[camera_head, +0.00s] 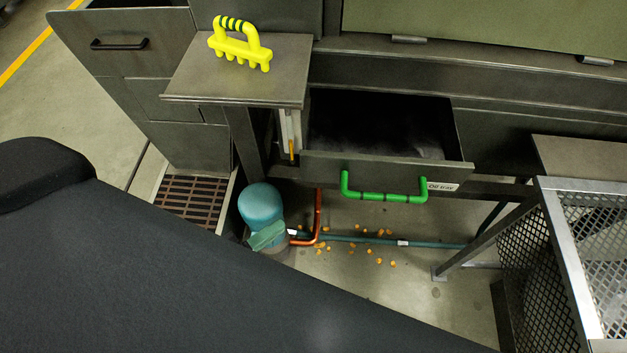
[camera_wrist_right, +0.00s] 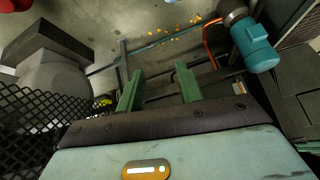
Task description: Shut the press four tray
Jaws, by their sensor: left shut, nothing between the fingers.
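A grey metal tray (camera_head: 385,166) with a green handle (camera_head: 384,195) stands pulled out from the machine front in the head view. Its dark inside shows. A small label at its right front seems to read "Oil tray"; I see no press number. A large dark part of mine covers the lower left of the head view, and I cannot make out my left gripper's fingers there. In the right wrist view my right gripper (camera_wrist_right: 158,88) has two green fingers apart with nothing between them. It is away from the green handle, which I cannot see in that view.
A mesh-sided bin (camera_head: 560,245) stands at the right. A teal motor (camera_head: 261,207) and pipe (camera_head: 372,240) lie low beneath the tray, with orange bits on the floor. A yellow grip-shaped thing (camera_head: 240,45) sits on a ledge left of the tray.

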